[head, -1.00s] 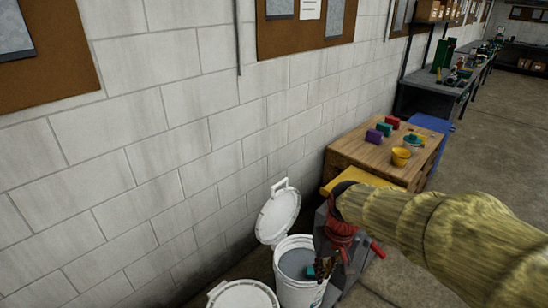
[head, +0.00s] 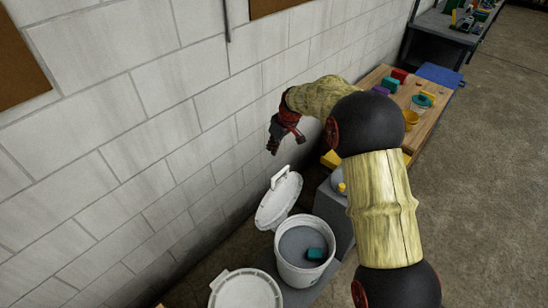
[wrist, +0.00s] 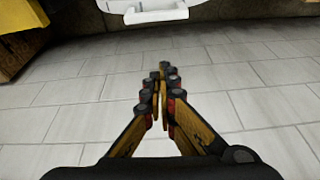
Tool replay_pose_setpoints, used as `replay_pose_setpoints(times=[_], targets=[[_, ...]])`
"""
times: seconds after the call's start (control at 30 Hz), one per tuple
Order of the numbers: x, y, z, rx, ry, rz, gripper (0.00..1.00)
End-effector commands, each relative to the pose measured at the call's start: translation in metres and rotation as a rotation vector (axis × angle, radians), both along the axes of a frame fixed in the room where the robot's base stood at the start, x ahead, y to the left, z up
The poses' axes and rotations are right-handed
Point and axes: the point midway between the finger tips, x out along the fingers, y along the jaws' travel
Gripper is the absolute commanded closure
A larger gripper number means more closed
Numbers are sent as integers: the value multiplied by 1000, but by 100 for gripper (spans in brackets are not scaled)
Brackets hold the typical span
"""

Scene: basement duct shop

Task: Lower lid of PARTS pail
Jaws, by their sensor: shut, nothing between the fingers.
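My gripper (head: 272,146) is above the lid, close to the wall, apart from the lid and pointing down. In the wrist view my gripper (wrist: 160,80) is shut and empty, and part of the white lid (wrist: 150,14) shows at the top edge.
A second white pail with a closed lid (head: 246,290) stands at the front left. A grey box (head: 334,215) stands right of the open pail. A wooden table (head: 426,128) with coloured blocks and a yellow cup (head: 411,117) is behind my arm. The block wall (head: 130,140) is close.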

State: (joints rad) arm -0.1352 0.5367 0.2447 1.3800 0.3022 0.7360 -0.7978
Motion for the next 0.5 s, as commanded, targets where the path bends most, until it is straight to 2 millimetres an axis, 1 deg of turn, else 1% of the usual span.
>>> replay_pose_setpoints(times=[0.17, 0.27, 0.37, 0.5], targets=[[0, 0, -4, -14, -13, 52, 100], [1, 2, -11, -15, -12, 56, 100], [4, 5, -26, -15, -10, 55, 100], [10, 11, -50, -15, -11, 54, 100]])
